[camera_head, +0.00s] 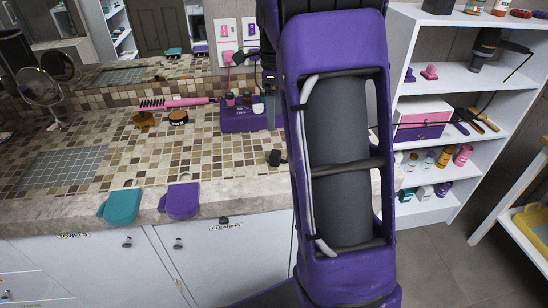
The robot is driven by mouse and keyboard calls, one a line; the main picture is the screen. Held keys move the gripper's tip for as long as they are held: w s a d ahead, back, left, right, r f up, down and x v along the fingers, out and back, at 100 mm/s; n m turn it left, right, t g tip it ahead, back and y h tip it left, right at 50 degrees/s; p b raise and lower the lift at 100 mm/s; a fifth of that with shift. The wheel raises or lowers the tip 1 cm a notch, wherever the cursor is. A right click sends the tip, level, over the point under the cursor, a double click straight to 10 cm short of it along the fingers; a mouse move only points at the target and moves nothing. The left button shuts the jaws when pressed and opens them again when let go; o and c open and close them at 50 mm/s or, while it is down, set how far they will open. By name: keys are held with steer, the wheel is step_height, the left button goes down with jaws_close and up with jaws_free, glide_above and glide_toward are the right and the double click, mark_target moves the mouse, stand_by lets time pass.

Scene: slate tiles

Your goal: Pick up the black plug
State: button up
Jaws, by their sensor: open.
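My arm fills the middle of the view from top to bottom and hides part of the counter. My gripper cannot be made out in this view.
A purple caddy (243,119) with small bottles stands behind the black piece. A pink brush (172,103) and round tins lie further left. Teal (121,206) and purple (180,201) pieces sit at the counter's front edge. A white shelf (445,78) stands at right.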

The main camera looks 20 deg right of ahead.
mark_target(275, 153)
step_height(275, 153, down, 14)
steer(key=shift+d+r+b, duration=0.1)
steer(key=shift+r+b, duration=0.1)
steer(key=shift+b, duration=0.7)
jaws_close()
